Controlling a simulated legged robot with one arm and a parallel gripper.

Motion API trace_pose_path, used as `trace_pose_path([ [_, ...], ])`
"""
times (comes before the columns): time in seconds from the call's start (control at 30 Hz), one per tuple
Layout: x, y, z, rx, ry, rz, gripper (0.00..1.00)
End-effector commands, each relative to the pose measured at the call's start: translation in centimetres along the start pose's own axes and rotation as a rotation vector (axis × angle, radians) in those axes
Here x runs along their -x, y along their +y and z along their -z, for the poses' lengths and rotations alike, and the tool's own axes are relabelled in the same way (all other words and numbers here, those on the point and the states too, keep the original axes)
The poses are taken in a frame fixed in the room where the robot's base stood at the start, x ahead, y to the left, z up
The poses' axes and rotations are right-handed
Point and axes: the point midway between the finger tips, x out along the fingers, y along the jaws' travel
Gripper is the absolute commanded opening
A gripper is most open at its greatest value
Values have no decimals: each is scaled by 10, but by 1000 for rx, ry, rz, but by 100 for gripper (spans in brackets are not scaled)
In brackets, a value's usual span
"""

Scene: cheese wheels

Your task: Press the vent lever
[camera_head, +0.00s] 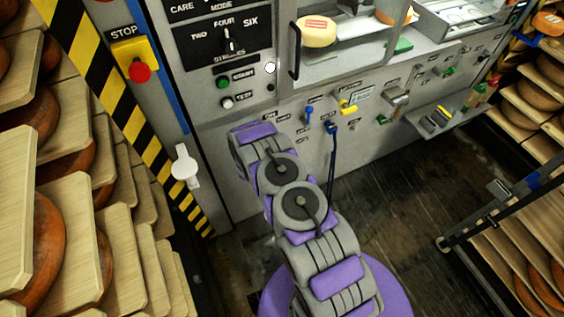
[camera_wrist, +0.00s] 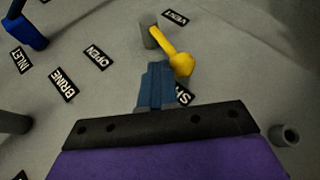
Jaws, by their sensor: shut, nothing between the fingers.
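In the wrist view, the vent lever is a yellow handle (camera_wrist: 175,52) on a grey pivot, below an upside-down VENT label (camera_wrist: 175,17). Its rounded end points down and right. My gripper (camera_wrist: 158,72) is shut and empty, with its blue fingertips just left of and below that rounded end. I cannot tell whether they touch it. A SHUT label is partly hidden by the fingers, and an OPEN label (camera_wrist: 98,57) lies to the left. In the head view my arm reaches the panel, but the fingers cannot be made out. A yellow handle (camera_head: 347,107) shows there; I cannot tell whether it is the same lever.
A blue inlet handle (camera_wrist: 28,32) is at the wrist view's upper left, and a grey stub (camera_wrist: 284,135) at the lower right. The head view shows a red stop button (camera_head: 139,71), cheese shelves on both sides and dark open floor (camera_head: 385,200) at right.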

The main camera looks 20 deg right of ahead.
Motion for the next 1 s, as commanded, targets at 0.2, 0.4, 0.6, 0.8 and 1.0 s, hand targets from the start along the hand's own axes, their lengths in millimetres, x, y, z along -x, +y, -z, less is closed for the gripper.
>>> trace_pose_path([
  [0.2, -4, -16, 0, 31, -8, -59, 0],
  [0.4, -7, -27, 1, 28, -8, -58, 0],
  [0.6, -9, -33, 0, 31, -8, -56, 0],
  [0.8, -10, -38, 0, 34, -10, -52, 0],
  [1.0, -11, -40, -1, 36, -11, -47, 0],
])
